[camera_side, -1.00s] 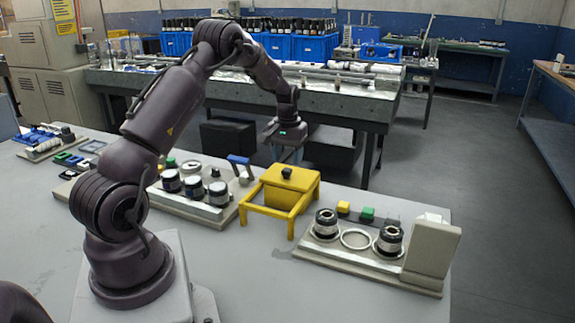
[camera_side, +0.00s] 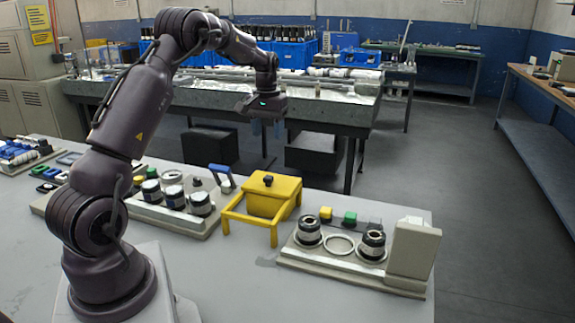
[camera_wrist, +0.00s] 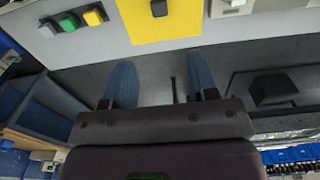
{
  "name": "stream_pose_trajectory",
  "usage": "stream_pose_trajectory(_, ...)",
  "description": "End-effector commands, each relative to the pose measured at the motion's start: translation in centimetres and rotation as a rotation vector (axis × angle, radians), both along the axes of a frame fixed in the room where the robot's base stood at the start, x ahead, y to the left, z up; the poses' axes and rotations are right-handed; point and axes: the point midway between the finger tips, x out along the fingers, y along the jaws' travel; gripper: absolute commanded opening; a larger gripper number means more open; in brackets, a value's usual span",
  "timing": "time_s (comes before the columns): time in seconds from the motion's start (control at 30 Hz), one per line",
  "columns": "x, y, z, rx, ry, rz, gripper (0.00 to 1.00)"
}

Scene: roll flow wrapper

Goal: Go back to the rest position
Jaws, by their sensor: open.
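My gripper (camera_side: 266,124) hangs in the air past the far edge of the grey worktable (camera_side: 245,285), above and behind the yellow box. In the wrist view its two blue fingers (camera_wrist: 163,82) are spread apart, with nothing between them but the dark floor. No object is held.
A yellow box with a dark knob (camera_side: 272,190) stands in a yellow frame. To its right is a fixture with two dark rollers (camera_side: 340,244) and an empty ring. A tray of several jars (camera_side: 178,196) is on the left. A bench with blue crates (camera_side: 290,50) stands behind.

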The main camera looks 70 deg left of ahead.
Motion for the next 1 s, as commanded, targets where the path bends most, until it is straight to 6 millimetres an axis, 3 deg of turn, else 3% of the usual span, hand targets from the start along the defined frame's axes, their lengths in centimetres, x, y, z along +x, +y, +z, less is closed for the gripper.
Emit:
stream_pose_trajectory(0.13, -0.2, -0.1, -0.6, 0.002, 0.002, -0.003, 0.53)
stream_pose_trajectory(0.27, -1.7, -1.5, -1.7, -0.019, 0.028, -0.012, 0.53)
stream_pose_trajectory(0.47, -3.5, -8.2, 1.8, -0.003, -0.006, -0.115, 0.53)
stream_pose_trajectory(0.63, -5.9, -15.3, 5.5, 0.031, -0.071, -0.250, 0.53)
stream_pose_trajectory(0.8, -9.6, -22.0, 8.0, 0.074, -0.151, -0.401, 0.53)
stream_pose_trajectory(1.0, -14.7, -28.2, 9.3, 0.129, -0.266, -0.579, 0.53)
